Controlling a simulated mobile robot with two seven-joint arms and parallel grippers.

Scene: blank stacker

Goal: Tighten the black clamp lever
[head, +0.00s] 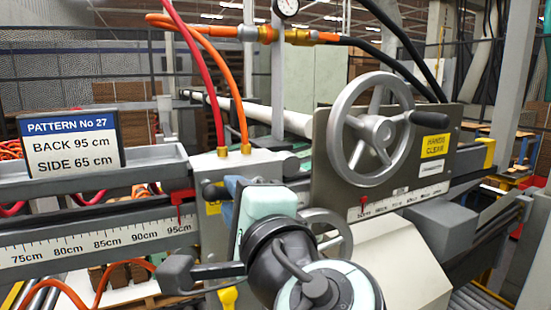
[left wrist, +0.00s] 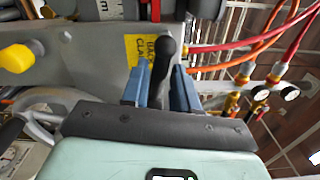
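The black clamp lever (left wrist: 161,66) shows in the left wrist view, its rounded end up, beside a yellow "BACK CLAMP" label. My left gripper (left wrist: 160,88) has its blue fingers on either side of the lever, close against it, and looks shut on it. In the head view the left gripper (head: 229,190) is at the block by the end of the left ruler rail. A dark end of the lever (head: 212,190) sticks out left of the fingers there; the rest is hidden behind the gripper. My right gripper is not in view.
A large metal handwheel (head: 376,128) stands on a grey plate to the right. A pattern sign (head: 70,145) stands at the left.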

